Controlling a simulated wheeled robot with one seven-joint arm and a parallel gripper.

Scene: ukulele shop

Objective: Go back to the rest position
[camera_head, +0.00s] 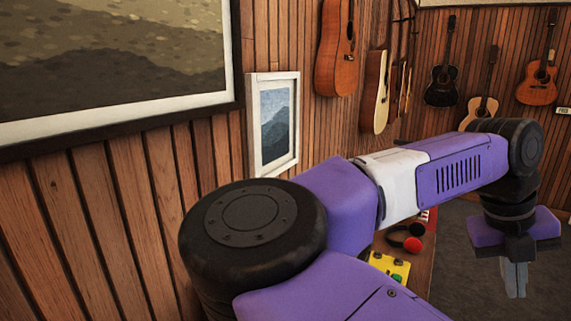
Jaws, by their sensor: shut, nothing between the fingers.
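My arm, purple, white and black, reaches from the bottom of the head view across to the right. My gripper (515,279) hangs from its end at the lower right, pointing down over the dark grey floor. Its grey fingers are together and hold nothing.
A wooden surface (420,282) shows partly behind my arm, with red and black headphones (405,238) and a yellow box (389,266) on it. The wood-panelled wall (90,215) at left bears a large picture (110,60), a small framed picture (276,122) and several guitars. Floor (465,270) around my gripper looks clear.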

